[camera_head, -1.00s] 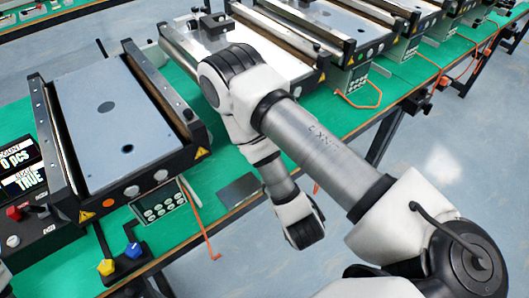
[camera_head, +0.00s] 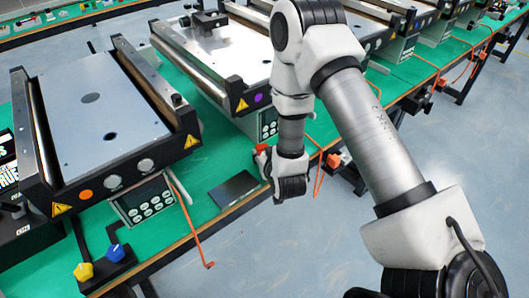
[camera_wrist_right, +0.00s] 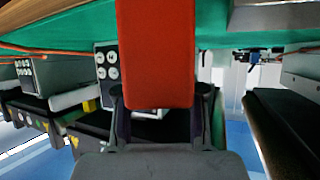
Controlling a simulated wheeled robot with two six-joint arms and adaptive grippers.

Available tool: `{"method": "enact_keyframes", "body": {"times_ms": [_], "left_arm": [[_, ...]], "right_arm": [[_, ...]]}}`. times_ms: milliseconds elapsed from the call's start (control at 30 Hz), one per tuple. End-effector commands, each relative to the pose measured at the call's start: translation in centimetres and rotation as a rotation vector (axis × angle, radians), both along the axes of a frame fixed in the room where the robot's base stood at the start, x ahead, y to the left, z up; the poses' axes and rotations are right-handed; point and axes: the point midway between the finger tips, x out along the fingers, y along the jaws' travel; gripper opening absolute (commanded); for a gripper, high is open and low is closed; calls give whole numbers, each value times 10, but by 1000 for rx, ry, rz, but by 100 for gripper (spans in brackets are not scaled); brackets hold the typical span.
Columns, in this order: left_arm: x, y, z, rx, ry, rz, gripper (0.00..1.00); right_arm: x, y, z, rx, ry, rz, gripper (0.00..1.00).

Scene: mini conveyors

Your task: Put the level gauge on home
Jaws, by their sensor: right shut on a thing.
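A red bar-like thing (camera_wrist_right: 157,55), which I take for the level gauge, fills the upper middle of the right wrist view. My right gripper (camera_wrist_right: 159,103) is shut on it, with one dark finger on each side. In the head view, a small red end (camera_head: 263,148) shows left of my right wrist, above the table's front edge; my wrist hides most of the bar and the fingers. A dark flat plate (camera_head: 233,189) lies on the green table, left of my wrist. No label reading home is legible, so I cannot tell which place that is. My left gripper is not in view.
A mini conveyor (camera_head: 92,125) stands at the left, with a keypad box (camera_head: 147,201) in front. Another conveyor (camera_head: 235,62) stands behind my right arm. Yellow and blue knobs (camera_head: 100,262) and orange cables (camera_head: 188,215) are near the front edge.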

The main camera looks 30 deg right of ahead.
Motion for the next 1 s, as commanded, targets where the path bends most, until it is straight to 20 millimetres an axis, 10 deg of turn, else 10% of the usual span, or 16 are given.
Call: {"method": "enact_keyframes", "body": {"times_ms": [267, 300, 367, 733, 1000], "left_arm": [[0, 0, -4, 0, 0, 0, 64], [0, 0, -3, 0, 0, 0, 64], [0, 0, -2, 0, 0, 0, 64], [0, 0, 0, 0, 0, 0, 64], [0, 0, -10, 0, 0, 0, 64]], "right_arm": [[0, 0, -3, 0, -1, 0, 0], [0, 0, -2, 0, -1, 0, 50], [0, 0, -2, 0, -1, 1, 64], [-2, 1, 2, 0, 0, 1, 64], [-52, 17, 28, -1, 2, 3, 64]]}}
